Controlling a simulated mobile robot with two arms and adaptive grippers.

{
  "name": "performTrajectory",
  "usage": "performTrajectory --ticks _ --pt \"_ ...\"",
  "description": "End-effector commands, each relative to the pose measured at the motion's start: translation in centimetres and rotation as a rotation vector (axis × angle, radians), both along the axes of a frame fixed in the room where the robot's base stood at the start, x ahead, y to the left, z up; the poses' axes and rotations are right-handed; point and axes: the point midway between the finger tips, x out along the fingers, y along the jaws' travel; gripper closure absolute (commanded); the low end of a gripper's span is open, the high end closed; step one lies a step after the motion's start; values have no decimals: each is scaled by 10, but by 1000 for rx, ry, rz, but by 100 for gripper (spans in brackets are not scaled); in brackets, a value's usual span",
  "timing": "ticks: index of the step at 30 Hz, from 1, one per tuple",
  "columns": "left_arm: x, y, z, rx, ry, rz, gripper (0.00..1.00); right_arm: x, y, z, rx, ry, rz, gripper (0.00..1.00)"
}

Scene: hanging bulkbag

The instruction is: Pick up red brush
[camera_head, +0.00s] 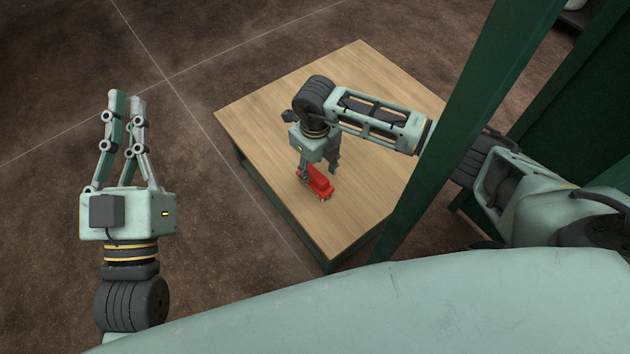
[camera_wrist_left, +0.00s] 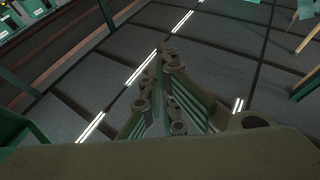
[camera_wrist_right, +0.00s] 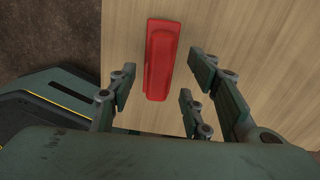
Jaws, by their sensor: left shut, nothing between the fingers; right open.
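The red brush (camera_head: 319,183) lies on the wooden tabletop (camera_head: 365,85), close to its near left edge. My right gripper (camera_head: 319,171) is open and points down over the brush, with its fingers around or just above it. In the right wrist view the brush (camera_wrist_right: 162,60) shows as a long red block between the spread fingers of the right gripper (camera_wrist_right: 155,95), and I see no finger touching it. My left gripper (camera_head: 126,97) is shut and empty, pointing up over the floor to the left of the table. Its closed fingers (camera_wrist_left: 168,55) also show in the left wrist view.
A dark green post (camera_head: 465,130) rises beside the table, in front of my right arm. The rest of the tabletop is bare. The brown floor (camera_head: 60,60) at the left is clear.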

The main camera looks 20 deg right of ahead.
Motion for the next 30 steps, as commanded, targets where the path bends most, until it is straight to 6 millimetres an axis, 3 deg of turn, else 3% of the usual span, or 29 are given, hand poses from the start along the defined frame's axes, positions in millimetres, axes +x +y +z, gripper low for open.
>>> performTrajectory --ticks 9,20,30 --pt "-30 2 44 -76 -264 -15 100 1 1 -28 1 2 1 55" --pt "-36 3 50 -86 -300 -16 100 1 1 -31 1 0 1 56" --pt "-35 3 50 -86 -298 -16 100 1 1 -31 1 0 1 85"
